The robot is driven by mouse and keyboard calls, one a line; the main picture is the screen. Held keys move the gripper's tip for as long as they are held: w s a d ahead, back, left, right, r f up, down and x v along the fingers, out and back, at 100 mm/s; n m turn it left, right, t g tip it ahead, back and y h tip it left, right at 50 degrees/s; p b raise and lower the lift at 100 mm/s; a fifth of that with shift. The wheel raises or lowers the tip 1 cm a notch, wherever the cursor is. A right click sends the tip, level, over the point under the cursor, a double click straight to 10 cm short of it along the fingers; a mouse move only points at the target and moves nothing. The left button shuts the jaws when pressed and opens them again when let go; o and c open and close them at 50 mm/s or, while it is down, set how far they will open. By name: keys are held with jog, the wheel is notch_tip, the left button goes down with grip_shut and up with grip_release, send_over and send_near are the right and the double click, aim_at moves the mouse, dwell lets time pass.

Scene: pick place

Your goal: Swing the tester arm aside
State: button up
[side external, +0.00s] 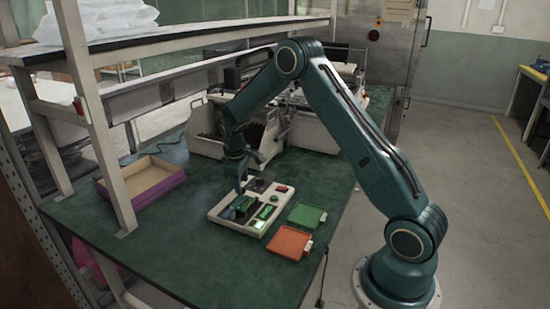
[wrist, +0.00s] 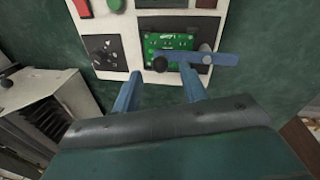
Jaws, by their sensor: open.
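The tester (side external: 222,216) is a pale panel on the green bench; it also shows in the wrist view (wrist: 112,30). The bar lies across the lower part of a green circuit board (wrist: 165,42) in the panel's window. My gripper (wrist: 160,72) is open, its two blue fingers on either side of the knob in the picture; contact cannot be told. In the side view my gripper (side external: 241,182) points down at the panel's far edge.
A green tray (side external: 307,214) and an orange tray (side external: 289,242) lie right of the tester. A purple-sided open box (side external: 140,185) stands at the left by a shelf post (side external: 96,140). Equipment with pale housings (side external: 315,132) stands behind. The bench front is clear.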

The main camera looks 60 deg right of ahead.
jog(key=shift+d+f, duration=0.25)
jog(key=shift+f, duration=1)
grip_shut()
